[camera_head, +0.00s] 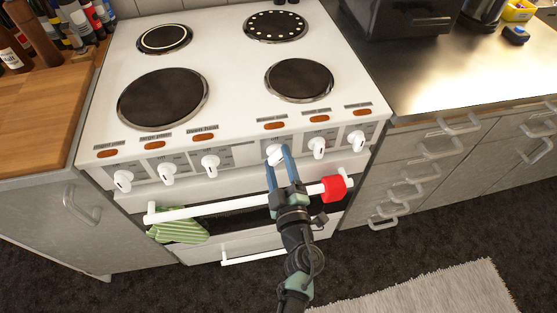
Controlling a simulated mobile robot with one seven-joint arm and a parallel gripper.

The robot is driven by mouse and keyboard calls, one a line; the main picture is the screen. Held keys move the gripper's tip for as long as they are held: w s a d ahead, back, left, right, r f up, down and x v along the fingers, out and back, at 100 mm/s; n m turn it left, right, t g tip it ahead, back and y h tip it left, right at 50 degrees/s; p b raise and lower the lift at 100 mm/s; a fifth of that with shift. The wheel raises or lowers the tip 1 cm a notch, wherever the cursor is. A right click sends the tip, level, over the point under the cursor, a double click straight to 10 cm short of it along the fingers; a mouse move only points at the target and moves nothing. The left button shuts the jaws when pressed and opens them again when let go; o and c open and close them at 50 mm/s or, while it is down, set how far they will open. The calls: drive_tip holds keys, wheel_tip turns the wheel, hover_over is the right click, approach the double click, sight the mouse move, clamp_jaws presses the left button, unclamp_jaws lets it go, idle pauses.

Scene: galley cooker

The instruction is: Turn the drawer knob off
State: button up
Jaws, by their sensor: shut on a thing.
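The white cooker has a row of white knobs along its front panel, with small labels and orange lamps above them. My gripper (279,159) reaches up to the panel, with its blue fingers shut on the fourth knob from the left (272,150), right of the panel's middle. The label above that knob is too small to read surely. The fingers hide part of this knob, so its exact turn is hard to tell. The two knobs to its right (317,147) and three to its left (210,165) are free.
The oven handle bar (230,207) runs below the knobs, under my arm, with a red object (333,189) at its right end and a green striped cloth (178,231) at its left. Drawers with handles (407,191) stand right. A pale rug (430,290) lies on the dark floor.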

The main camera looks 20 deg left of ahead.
drive_tip(key=n, duration=0.4)
drive_tip(key=shift+n, duration=0.3)
drive_tip(key=shift+n+b, duration=0.4)
drive_tip(key=shift+n, duration=1.2)
drive_tip(key=o, duration=1.4)
drive_tip(key=shift+c, duration=0.2)
drive_tip(key=p+v, duration=0.1)
drive_tip(key=v, duration=1.2)
